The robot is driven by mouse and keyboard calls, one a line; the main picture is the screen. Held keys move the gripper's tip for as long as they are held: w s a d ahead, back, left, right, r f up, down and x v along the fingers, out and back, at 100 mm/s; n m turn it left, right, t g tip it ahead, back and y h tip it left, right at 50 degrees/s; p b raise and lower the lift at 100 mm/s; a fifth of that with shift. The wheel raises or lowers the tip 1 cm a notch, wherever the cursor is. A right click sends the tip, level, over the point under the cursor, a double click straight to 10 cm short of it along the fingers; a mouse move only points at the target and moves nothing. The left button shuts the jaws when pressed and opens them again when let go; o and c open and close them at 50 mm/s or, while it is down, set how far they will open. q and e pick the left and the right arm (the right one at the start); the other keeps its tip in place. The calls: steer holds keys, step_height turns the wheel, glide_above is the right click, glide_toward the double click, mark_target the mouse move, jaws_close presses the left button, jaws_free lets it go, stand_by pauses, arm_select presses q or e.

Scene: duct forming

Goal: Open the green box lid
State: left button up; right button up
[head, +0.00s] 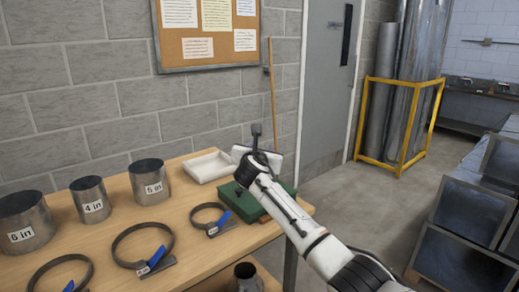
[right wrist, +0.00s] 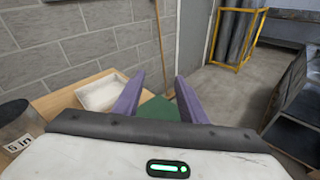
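The green box (head: 236,201) sits at the right end of the wooden table in the head view, partly hidden by my right arm. My right gripper (head: 262,147) is over the box. In the right wrist view, my right gripper (right wrist: 159,82) shows two purple fingers spread apart with nothing held between them. The green top of the box (right wrist: 158,109) shows between and below the fingers, its near part hidden by the gripper body. The lid appears closed, but its edge is hard to make out. My left gripper is out of view.
A white tray (head: 208,167) stands beside the box near the wall. Metal cylinders labelled by inch (head: 91,200) and several ring clamps (head: 143,245) are on the table to the left. A yellow rack (head: 401,125) and stacked metal ducts (head: 463,262) stand right, with open floor between.

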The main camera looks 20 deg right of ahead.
steer(key=shift+v, duration=2.1)
